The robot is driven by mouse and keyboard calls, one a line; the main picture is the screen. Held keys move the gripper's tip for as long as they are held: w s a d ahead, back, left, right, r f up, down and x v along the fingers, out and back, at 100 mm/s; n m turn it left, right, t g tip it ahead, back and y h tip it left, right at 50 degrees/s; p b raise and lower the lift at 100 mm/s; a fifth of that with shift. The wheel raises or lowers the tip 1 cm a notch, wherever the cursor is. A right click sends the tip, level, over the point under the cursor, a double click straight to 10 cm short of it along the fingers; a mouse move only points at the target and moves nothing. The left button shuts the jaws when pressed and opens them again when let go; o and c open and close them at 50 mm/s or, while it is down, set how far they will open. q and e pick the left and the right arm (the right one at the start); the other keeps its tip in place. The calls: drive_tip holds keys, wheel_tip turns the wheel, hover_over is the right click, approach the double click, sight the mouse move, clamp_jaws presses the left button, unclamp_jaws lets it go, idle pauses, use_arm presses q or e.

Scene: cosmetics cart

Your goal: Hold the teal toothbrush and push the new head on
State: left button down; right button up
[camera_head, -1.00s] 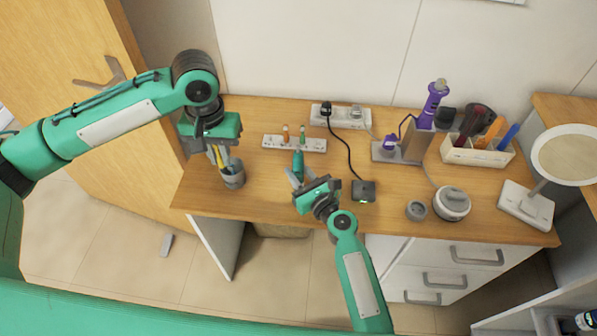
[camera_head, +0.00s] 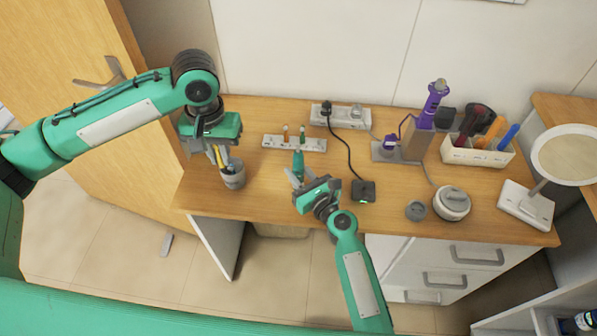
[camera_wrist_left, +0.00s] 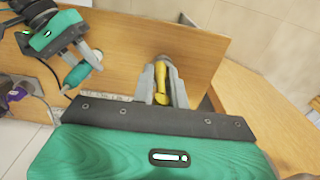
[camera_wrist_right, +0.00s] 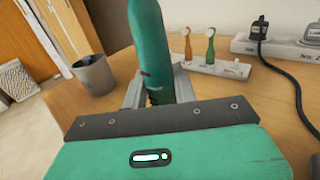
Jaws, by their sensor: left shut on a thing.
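The teal toothbrush (camera_head: 298,163) is a thick handle standing upright on the desk. It also shows large in the right wrist view (camera_wrist_right: 153,50). My right gripper (camera_head: 301,177) has its fingers on either side of the handle; whether they press on it is unclear. Two small brush heads, orange (camera_wrist_right: 188,48) and green (camera_wrist_right: 210,50), stand on a white holder (camera_wrist_right: 228,70) behind the handle. My left gripper (camera_wrist_left: 162,92) is over the grey cup (camera_head: 233,178) at the left, shut on a yellow stick (camera_wrist_left: 160,82). The stick's lower part is hidden.
A power strip (camera_head: 341,116) with a black cable runs to a black adapter (camera_head: 363,191), right of my right gripper. A purple device (camera_head: 434,104), a white organiser (camera_head: 477,153) and a round mirror (camera_head: 566,153) stand further right. The front desk edge is near.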

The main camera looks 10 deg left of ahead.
idle(0.6)
use_arm(q)
drive_tip(key=w+d+r+n, duration=0.1)
drive_tip(key=w+d, duration=0.3)
drive_tip(key=d, duration=0.4)
drive_tip(key=w+d+r+n, duration=0.1)
drive_tip(key=w+d+r, duration=0.3)
drive_tip(key=d, duration=0.4)
drive_tip(key=shift+w+r+n, duration=0.3)
drive_tip(key=shift+r, duration=0.05)
drive_tip(key=shift+a+f, duration=0.1)
drive_tip(key=shift+f, duration=2.8)
drive_tip(key=shift+f, duration=1.55)
